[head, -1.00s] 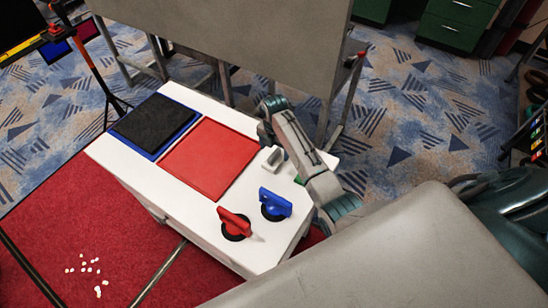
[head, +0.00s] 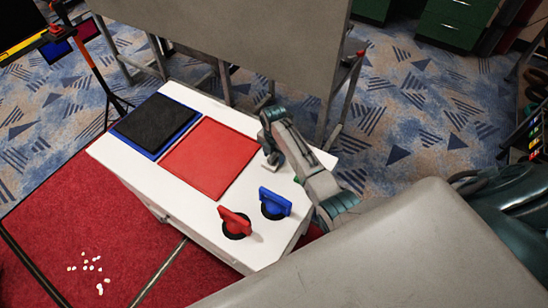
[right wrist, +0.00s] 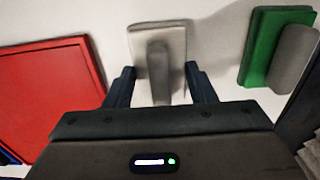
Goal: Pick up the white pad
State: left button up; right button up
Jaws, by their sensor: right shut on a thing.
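The white pad (right wrist: 158,45) has a flat pale plate with a grey upright handle. It lies on the white table top in the right wrist view. My right gripper (right wrist: 160,88) has its two dark fingers on either side of the pad and is shut on it. In the head view my right gripper (head: 272,158) is down at the pad, which it mostly hides. My left gripper is not in view.
A green pad (right wrist: 262,45) with a grey handle lies right of the white one. A red panel (head: 210,158) and a black pad on a blue panel (head: 155,122) lie left. Red (head: 235,221) and blue (head: 275,202) knobs stand nearer the table's front. A large grey panel (head: 240,35) rises behind.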

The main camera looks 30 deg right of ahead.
aim_at(274, 153)
jog(key=shift+r, duration=0.1)
jog(key=shift+r+b, duration=0.35)
jog(key=shift+r, duration=0.1)
notch_tip(274, 153, up, 2)
jog(key=shift+w+r+b, duration=0.1)
jog(key=shift+b, duration=0.45)
jog(key=a+b, duration=0.1)
jog(key=a, duration=0.4)
jog(key=a+r+b, duration=0.1)
jog(key=a+b, duration=0.1)
jog(key=a, duration=0.3)
jog(key=a+b, duration=0.1)
jog(key=a, duration=0.3)
jog(key=shift+s+a+r+b, duration=0.15)
jog(key=shift+s+a+b, duration=0.25)
jog(key=shift+a+r, duration=0.2)
jog(key=shift+a, duration=0.45)
